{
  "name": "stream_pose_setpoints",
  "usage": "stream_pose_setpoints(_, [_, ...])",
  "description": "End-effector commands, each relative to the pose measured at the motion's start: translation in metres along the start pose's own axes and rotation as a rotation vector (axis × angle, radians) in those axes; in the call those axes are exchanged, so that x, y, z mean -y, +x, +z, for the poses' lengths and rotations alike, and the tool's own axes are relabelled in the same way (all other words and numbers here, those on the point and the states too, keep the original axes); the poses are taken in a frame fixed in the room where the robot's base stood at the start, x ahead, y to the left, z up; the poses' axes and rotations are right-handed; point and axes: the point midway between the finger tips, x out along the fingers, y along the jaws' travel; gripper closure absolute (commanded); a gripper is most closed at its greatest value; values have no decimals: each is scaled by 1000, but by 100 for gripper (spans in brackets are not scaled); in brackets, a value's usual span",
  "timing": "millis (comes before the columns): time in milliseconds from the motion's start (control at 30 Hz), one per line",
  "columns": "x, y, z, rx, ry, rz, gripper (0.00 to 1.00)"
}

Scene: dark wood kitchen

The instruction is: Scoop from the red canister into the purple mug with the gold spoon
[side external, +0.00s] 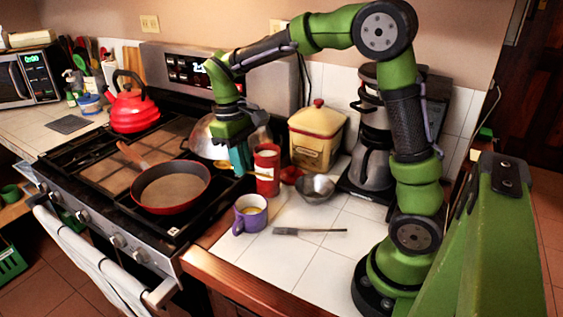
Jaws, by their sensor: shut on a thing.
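The red canister (266,168) stands upright on the white tiled counter beside the stove. The purple mug (249,214) stands in front of it, nearer the counter's front edge, with its handle to the left and something pale inside. My gripper (241,160) points down just left of the canister, above and behind the mug. It is shut on the gold spoon (258,176), which shows as a thin gold piece in front of the canister. Much of the spoon is hidden by the fingers or too small to make out, and I cannot tell whether its bowl carries anything.
A red pan (171,190) sits on the stove at left, with a red kettle (133,108) behind. A metal bowl (315,188), yellow box canister (317,135) and coffee maker (372,165) stand to the right. A spatula (308,231) lies on open tiles right of the mug.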

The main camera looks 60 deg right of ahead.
Motion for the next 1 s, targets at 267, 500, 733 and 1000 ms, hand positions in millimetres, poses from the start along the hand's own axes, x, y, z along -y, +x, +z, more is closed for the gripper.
stream_pose_setpoints(267, [-76,-4,-21,171,-254,65,100])
stream_pose_setpoints(500, [-144,-29,-23,299,-628,202,100])
stream_pose_setpoints(733, [-181,-63,-14,435,-936,380,100])
stream_pose_setpoints(1000, [-182,-57,-13,506,-976,441,100])
